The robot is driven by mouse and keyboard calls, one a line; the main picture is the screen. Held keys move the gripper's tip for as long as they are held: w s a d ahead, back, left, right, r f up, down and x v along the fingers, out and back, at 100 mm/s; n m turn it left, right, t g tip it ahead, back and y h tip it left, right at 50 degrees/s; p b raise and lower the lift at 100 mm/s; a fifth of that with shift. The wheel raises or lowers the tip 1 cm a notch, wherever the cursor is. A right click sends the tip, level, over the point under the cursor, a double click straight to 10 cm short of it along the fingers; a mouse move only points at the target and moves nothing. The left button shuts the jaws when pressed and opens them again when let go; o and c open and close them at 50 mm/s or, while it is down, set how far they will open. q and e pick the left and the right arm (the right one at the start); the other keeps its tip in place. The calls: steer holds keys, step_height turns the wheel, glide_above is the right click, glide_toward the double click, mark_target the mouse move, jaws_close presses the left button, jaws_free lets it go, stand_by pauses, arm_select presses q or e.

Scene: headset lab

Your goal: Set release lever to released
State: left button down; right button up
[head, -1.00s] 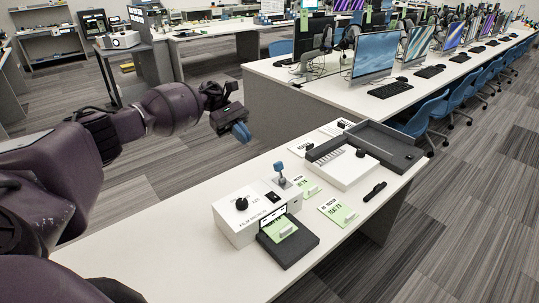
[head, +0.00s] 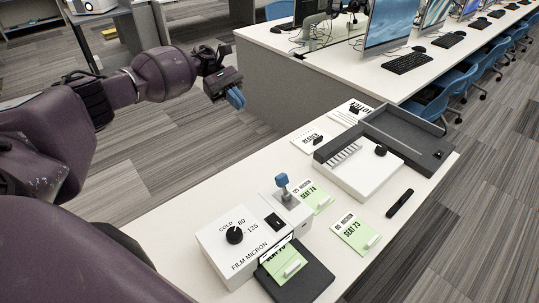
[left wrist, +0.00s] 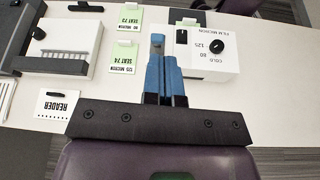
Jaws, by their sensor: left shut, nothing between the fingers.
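The release lever (head: 282,182) has a blue head on a short metal stem and stands up from a grey plate on the white film micron box (head: 240,245). In the left wrist view the lever's head (left wrist: 157,40) shows just past my fingertips, with the box (left wrist: 212,50) to the right. My left gripper (head: 235,98) has blue fingers, shut and empty. In the head view it hangs beyond the table's far edge, up and left of the lever and apart from it. The fingers (left wrist: 167,64) partly cover the lever's base in the wrist view. My right gripper is not in view.
A black tray (head: 318,284) with a green card lies before the box. Green seat cards (head: 357,232), a black pen-like object (head: 400,203) and a white device with a dark grey tray (head: 405,125) lie to the right. Desks with monitors stand behind.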

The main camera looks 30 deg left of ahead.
arm_select(q)
step_height(320, 180, down, 10)
steer(key=w+b, duration=0.2)
steer(key=b, duration=0.1)
steer(key=n+p, duration=0.1)
steer(key=p, duration=0.1)
glide_toward(283, 186)
step_height(283, 186, down, 2)
steer(key=d, duration=0.2)
steer(key=shift+s+d+f+g, duration=0.15)
steer(key=shift+d+g, duration=0.25)
steer(key=shift+d, duration=0.4)
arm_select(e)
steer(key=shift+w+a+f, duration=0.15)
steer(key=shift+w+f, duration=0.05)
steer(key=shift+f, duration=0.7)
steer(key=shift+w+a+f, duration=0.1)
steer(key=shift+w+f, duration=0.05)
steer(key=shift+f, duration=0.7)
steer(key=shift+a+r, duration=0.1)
